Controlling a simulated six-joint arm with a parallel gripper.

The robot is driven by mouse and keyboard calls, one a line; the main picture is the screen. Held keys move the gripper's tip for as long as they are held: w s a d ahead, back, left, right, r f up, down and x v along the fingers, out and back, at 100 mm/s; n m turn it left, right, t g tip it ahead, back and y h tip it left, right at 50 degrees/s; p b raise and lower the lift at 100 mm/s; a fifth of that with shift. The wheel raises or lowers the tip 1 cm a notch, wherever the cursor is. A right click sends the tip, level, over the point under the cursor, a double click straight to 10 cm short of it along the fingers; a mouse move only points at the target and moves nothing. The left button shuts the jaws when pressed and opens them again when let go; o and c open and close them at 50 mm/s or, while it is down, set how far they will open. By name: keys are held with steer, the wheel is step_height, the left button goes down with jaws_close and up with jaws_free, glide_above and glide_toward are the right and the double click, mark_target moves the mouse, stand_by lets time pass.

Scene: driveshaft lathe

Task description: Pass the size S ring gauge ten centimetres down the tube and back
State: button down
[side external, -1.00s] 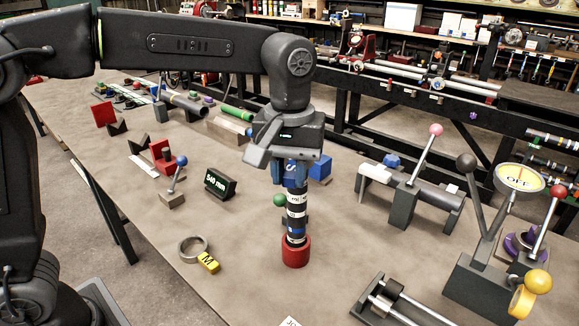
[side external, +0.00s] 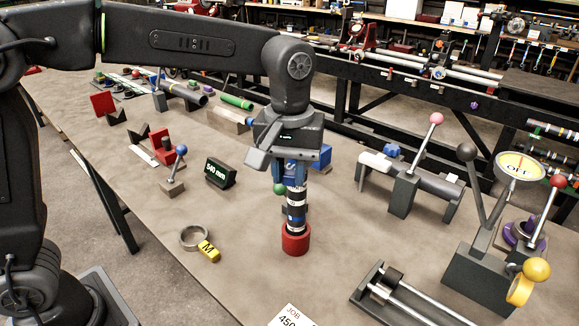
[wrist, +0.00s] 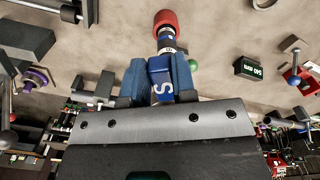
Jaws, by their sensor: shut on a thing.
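The tube (side external: 296,207) stands upright, banded in black, white and blue, in a red base (side external: 295,240) on the bench. My gripper (side external: 292,178) is over the tube's upper part, pointing down. In the wrist view, its two blue jaws (wrist: 160,82) are shut on the blue tab of the size S ring gauge (wrist: 161,88), marked with a white S. The tube (wrist: 167,42) and its red base (wrist: 166,20) show beyond the tab. The gauge's ring is hidden by the jaws and tab, so I cannot tell how it sits around the tube.
A grey ring with a yellow M tab (side external: 208,251) lies front left of the tube. A 540 mm display (side external: 220,173) and a blue-knobbed lever (side external: 174,172) stand left. Lever fixtures (side external: 404,193) stand right. Bench between is clear.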

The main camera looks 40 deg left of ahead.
mark_target(290, 184)
steer(key=shift+f, duration=2.05)
stand_by(0.8)
step_height(290, 184, up, 14)
stand_by(3.3)
steer(key=shift+r, duration=0.1)
